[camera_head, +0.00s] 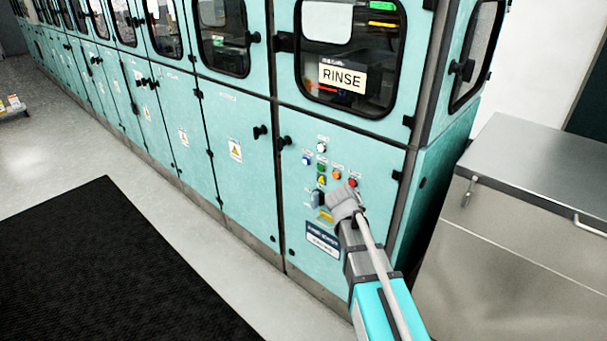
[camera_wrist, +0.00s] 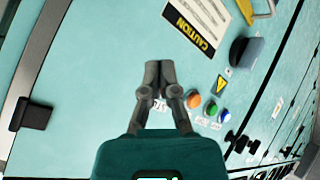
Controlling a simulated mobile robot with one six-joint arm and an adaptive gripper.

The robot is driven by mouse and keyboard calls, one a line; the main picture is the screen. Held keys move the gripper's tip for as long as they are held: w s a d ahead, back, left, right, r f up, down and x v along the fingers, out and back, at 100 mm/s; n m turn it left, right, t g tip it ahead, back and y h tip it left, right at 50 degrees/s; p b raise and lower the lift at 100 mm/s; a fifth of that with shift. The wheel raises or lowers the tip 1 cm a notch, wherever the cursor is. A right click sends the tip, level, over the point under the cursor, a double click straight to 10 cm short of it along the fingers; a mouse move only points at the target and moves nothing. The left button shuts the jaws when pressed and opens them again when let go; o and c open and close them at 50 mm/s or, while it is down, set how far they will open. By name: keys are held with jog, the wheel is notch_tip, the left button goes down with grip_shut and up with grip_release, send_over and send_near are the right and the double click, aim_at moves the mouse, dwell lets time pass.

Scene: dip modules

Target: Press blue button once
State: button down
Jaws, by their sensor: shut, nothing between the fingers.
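The blue button (camera_head: 306,160) is a small round button at the left of the button group on the teal machine's lower panel. It also shows in the wrist view (camera_wrist: 225,116), to the right of and below my fingertips. My gripper (camera_head: 338,194) is shut and empty in front of the panel, right of and below the blue button in the head view. In the wrist view its fingertips (camera_wrist: 159,66) are together, apart from the blue button. I cannot tell the exact gap to the panel.
Near the blue button are a white button (camera_head: 322,147), a green one (camera_head: 321,168), an orange one (camera_head: 336,174) and a red one (camera_head: 352,182). A dark switch handle (camera_wrist: 246,51) stands out from the panel. A metal cabinet (camera_head: 520,245) stands right; open floor lies left.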

aim_at(306, 161)
jog(key=w+a+n+t+y+b, duration=0.3)
jog(key=w+a, duration=0.3)
jog(key=a, duration=0.6)
jog(key=w+a+n+t+y+b, duration=0.4)
jog(key=w+a+n+t+b, duration=0.1)
jog(key=a, duration=0.8)
jog(key=shift+w+a+n+b, duration=0.2)
jog(key=shift+w+n+b, duration=0.35)
jog(key=shift+w, duration=0.45)
jog(key=shift+w+d, duration=0.1)
jog(key=shift+d, duration=0.05)
jog(key=w+d, duration=0.5)
jog(key=w, duration=0.1)
jog(key=shift+w, duration=0.35)
jog(key=shift+w+d+r, duration=0.1)
jog(key=shift+w+d, duration=0.55)
jog(key=shift+d, duration=0.05)
dwell(0.7)
jog(key=shift+s+a, duration=0.1)
jog(key=shift+s, duration=0.05)
jog(key=shift+s+a, duration=0.45)
jog(key=shift+s, duration=0.05)
jog(key=shift+s, duration=0.1)
dwell(0.3)
